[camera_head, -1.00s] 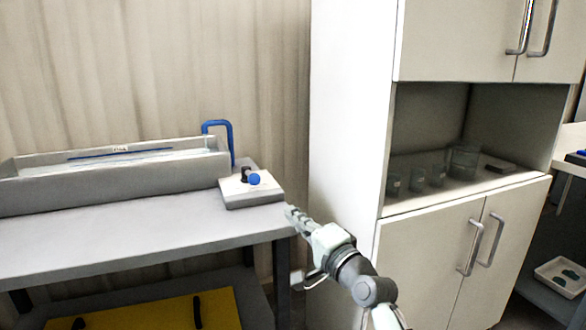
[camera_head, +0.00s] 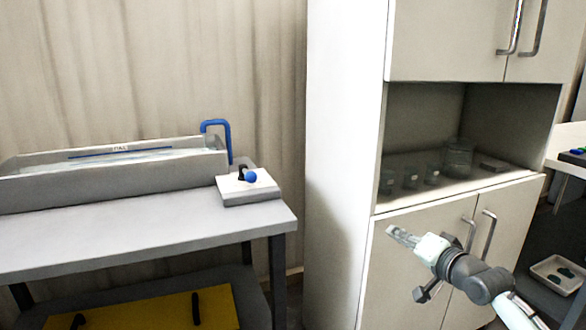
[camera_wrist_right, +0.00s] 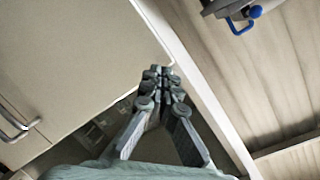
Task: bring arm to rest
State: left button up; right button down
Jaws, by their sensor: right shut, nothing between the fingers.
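My right gripper (camera_head: 392,232) is shut and empty in the head view, in front of the cabinet's lower doors. Its arm comes in from the bottom right. In the right wrist view my right gripper (camera_wrist_right: 164,72) shows its fingers together, with nothing between them. My left gripper is not in view.
A grey tank (camera_head: 110,182) stands on a table (camera_head: 150,238) at the left, beside a block with a blue-ended lever (camera_head: 250,188). The white cabinet (camera_head: 340,130) has glass beakers (camera_head: 458,158) on its open shelf. A white tray (camera_head: 556,274) is low at the right.

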jog(key=s+d+f+n+g+h, duration=0.1)
jog(key=s+d+f+g+h, duration=0.2)
jog(key=f, duration=0.5)
jog(key=s+d+f+n, duration=0.2)
jog(key=s+d+f, duration=0.1)
jog(key=s+f, duration=0.3)
jog(key=s+d+f+n+g+h, duration=0.1)
jog(key=s+d+f+g+h, duration=0.2)
jog(key=f, duration=0.6)
jog(key=s+d+f+n+g+h, duration=0.1)
jog(key=s+d+f+n+g, duration=0.1)
jog(key=s+d+f, duration=0.45)
jog(key=s+d+f+n+g+h, duration=0.2)
jog(key=s+d+f, duration=0.15)
jog(key=s, duration=0.65)
jog(key=s+d+f+n+g+h, duration=0.1)
jog(key=s+d+f+n, duration=0.1)
jog(key=s+d+f, duration=0.45)
jog(key=s+a+f+m+y, duration=0.1)
jog(key=s+a+f, duration=0.1)
jog(key=a, duration=0.9)
jog(key=s+a+f+m+g+y, duration=0.1)
jog(key=s+a+f+y, duration=0.1)
jog(key=a, duration=0.9)
jog(key=shift+s+a+f+y, duration=0.3)
jog(key=shift+f, duration=0.15)
dwell(0.8)
